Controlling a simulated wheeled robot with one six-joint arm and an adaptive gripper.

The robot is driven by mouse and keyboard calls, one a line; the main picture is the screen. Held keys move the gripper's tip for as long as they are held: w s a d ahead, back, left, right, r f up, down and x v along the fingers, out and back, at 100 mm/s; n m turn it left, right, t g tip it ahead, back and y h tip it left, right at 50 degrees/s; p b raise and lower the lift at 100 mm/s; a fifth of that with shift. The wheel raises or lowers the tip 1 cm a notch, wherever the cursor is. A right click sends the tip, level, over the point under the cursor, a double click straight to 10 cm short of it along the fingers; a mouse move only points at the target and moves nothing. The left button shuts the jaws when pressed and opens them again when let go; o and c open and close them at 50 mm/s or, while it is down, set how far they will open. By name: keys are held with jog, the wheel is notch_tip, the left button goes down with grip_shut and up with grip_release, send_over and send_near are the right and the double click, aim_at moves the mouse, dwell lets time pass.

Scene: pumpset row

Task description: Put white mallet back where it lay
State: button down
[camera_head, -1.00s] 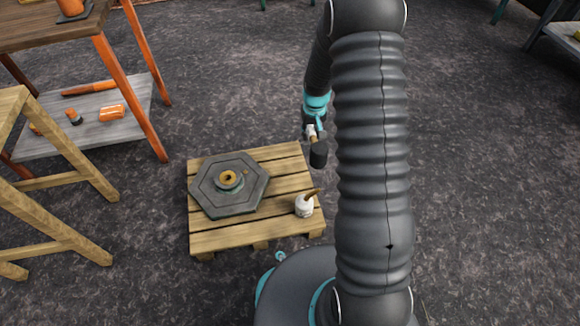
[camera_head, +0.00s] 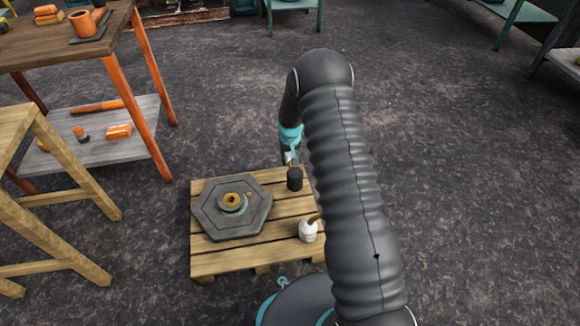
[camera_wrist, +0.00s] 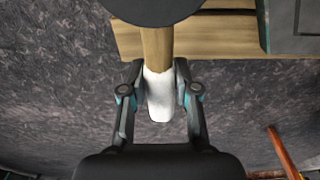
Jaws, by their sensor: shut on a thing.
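The white mallet has a black round head (camera_head: 294,180), a wooden handle (camera_wrist: 157,48) and a white grip end (camera_wrist: 160,96). My gripper (camera_wrist: 158,88) is shut on the white grip end. In the head view my gripper (camera_head: 290,157) is at the far right edge of the wooden pallet (camera_head: 235,262). The mallet's head hangs below it and appears over the pallet's far right corner. I cannot tell whether the head touches the boards. The wrist view shows the pallet's edge (camera_wrist: 195,36) beyond the handle.
A grey hexagonal plate with a round fitting (camera_head: 232,212) lies on the pallet's left. A small white pot-like thing with a brown handle (camera_head: 308,231) stands at the near right. An orange-legged table (camera_head: 150,80) and a wooden stand (camera_head: 70,150) are at the left. Floor beyond the pallet is clear.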

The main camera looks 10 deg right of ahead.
aim_at(290, 166)
jog(key=shift+f+b, duration=0.3)
jog(key=shift+f, duration=1.7)
jog(key=shift+f, duration=0.2)
jog(key=c, duration=0.9)
grip_release()
jog(key=shift+o, duration=0.2)
jog(key=shift+r, duration=0.1)
